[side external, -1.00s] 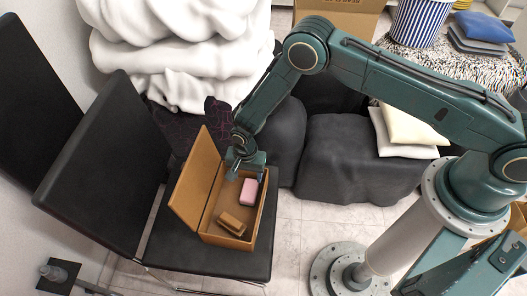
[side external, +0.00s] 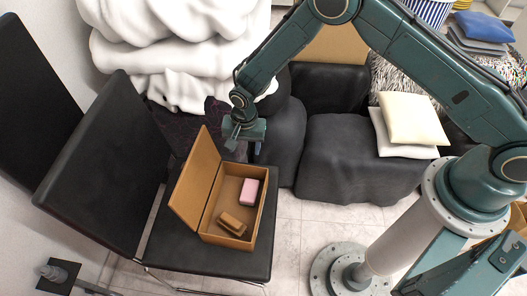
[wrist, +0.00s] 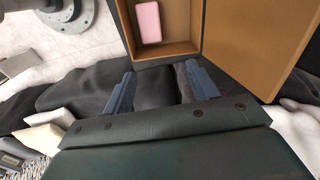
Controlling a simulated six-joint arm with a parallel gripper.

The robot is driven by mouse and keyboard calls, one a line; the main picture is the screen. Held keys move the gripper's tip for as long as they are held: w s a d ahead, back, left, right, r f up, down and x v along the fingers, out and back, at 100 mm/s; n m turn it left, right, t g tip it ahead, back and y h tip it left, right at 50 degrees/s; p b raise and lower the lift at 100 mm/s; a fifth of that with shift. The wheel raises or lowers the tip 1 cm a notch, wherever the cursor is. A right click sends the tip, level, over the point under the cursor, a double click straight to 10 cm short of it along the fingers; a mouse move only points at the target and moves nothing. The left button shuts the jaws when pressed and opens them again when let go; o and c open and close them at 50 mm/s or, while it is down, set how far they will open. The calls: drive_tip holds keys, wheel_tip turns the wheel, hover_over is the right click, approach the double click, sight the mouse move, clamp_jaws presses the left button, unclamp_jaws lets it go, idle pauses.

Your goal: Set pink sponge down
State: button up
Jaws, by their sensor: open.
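The pink sponge (side external: 249,191) lies inside an open cardboard box (side external: 264,213), near its far end. In the wrist view the sponge (wrist: 148,22) rests on the box floor close to one side wall. A brown block-like item (side external: 232,223) lies in the same box toward the near end. My gripper (side external: 243,151) is above and behind the box's far edge, clear of the sponge. In the wrist view its two fingers (wrist: 158,86) are spread apart with nothing between them.
The box stands on the seat of a black chair (side external: 170,238), with its lid (side external: 196,179) open to the left. Dark cushioned seats (side external: 345,160) stand to the right. White bulky fabric (side external: 180,50) is behind.

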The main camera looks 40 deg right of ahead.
drive_tip(key=s+d+r+n+t, duration=0.15)
drive_tip(key=d+r, duration=0.25)
drive_tip(key=r, duration=0.6)
drive_tip(key=s+d+r+n, duration=0.1)
drive_tip(key=s+d+r, duration=0.2)
drive_tip(key=r, duration=0.8)
drive_tip(key=s+d+r+n+t, duration=0.15)
drive_tip(key=d+r, duration=0.25)
drive_tip(key=r, duration=0.6)
drive_tip(key=s+d+r+n+t, duration=0.1)
drive_tip(key=s+d+r, duration=0.3)
drive_tip(key=s, duration=0.8)
drive_tip(key=s+d+r+n+t, duration=0.1)
drive_tip(key=s+d+r+n, duration=0.2)
drive_tip(key=s, duration=0.9)
wheel_tip(320, 180, up, 2)
drive_tip(key=shift+d+r+n, duration=0.1)
drive_tip(key=shift+d+n, duration=0.3)
drive_tip(key=shift+d, duration=0.5)
